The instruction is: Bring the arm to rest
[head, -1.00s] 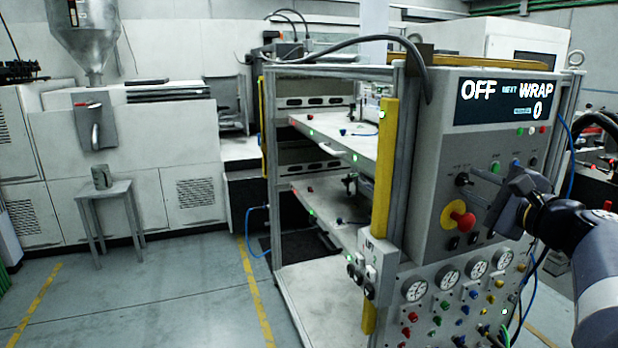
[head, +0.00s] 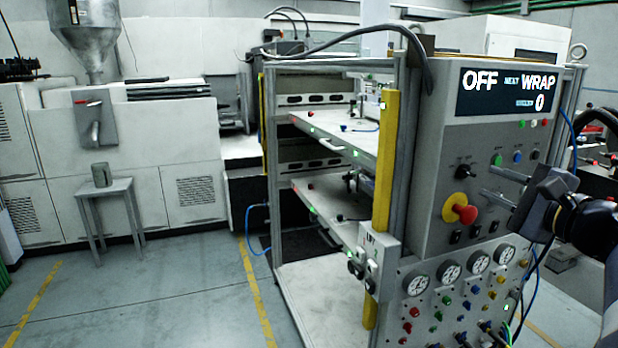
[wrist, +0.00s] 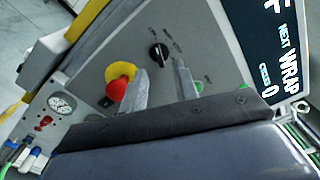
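My gripper (head: 488,182) is at the right of the head view, in front of the grey control panel (head: 435,150). Its two fingers point left, are spread apart and hold nothing. In the wrist view my gripper (wrist: 158,72) also shows an empty gap between its fingers. The black rotary switch (wrist: 158,53) shows beyond that gap. The red stop button on its yellow ring (wrist: 120,75) shows left of the fingers, partly covered. The display (head: 507,92) reads OFF, NEXT WRAP and 0.
The panel is mounted on a shelved metal frame (head: 397,130) with a yellow upright. Gauges (head: 448,272) and small coloured knobs sit below the panel. Cables hang close below my arm. A small stool (head: 107,188) with a grey cylinder (head: 101,174) stands left. Open floor lies between.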

